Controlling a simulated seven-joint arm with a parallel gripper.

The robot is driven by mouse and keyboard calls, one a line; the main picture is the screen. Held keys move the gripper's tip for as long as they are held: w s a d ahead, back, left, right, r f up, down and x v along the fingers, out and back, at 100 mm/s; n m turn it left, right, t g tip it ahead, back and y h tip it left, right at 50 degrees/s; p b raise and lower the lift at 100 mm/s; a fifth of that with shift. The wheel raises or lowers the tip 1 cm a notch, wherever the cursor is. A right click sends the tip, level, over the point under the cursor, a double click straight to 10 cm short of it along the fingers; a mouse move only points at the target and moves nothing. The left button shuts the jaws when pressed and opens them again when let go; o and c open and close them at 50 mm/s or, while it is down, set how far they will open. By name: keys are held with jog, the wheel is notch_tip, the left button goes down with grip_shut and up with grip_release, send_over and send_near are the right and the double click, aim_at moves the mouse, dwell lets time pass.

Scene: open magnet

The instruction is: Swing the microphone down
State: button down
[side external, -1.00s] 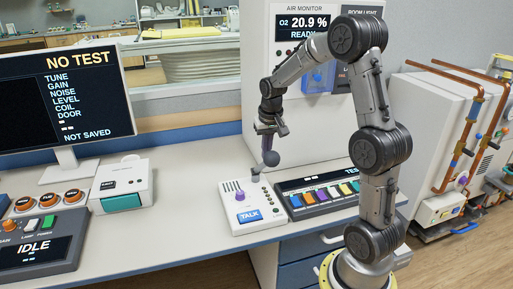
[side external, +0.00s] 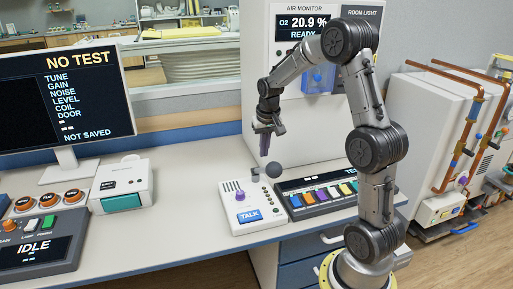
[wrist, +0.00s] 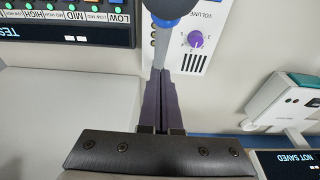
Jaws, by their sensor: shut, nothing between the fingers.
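The microphone has a dark round head (side external: 273,169) on a short grey stem, mounted at the back of the white talk console (side external: 240,222). The head leans to the right of the stem's base, low over the console's back right corner. My gripper (side external: 265,152) is shut and empty, with its purple fingertips just above and left of the head. In the wrist view the blue-black head (wrist: 168,8) is at the top edge, and its grey stem lies in line with my shut fingers (wrist: 166,75). Whether they touch is unclear.
The console has a purple knob (side external: 240,196) and a blue TALK button (side external: 249,215). A panel of coloured switches (side external: 325,195) sits close on the right. A white box (side external: 122,185) and a monitor (side external: 65,95) stand left. The desk between is clear.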

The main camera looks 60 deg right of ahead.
notch_tip(320, 180, up, 10)
dwell(0.9)
jog(key=s+a+r+n+t, duration=0.2)
jog(key=s+a+r, duration=0.15)
jog(key=a, duration=0.45)
jog(key=s+a+r+n+t, duration=0.1)
jog(key=s+a+r+n, duration=0.1)
jog(key=a+r, duration=0.45)
jog(key=s+a+f+n, duration=0.2)
jog(key=s+a+f, duration=0.2)
jog(key=s, duration=0.3)
jog(key=s+a+f+n+t+y, duration=0.1)
jog(key=s+a+f+n, duration=0.2)
jog(key=s+a+f, duration=0.2)
jog(key=shift+s+a+f+y, duration=0.3)
jog(key=shift+s+a, duration=0.25)
jog(key=shift+s, duration=0.45)
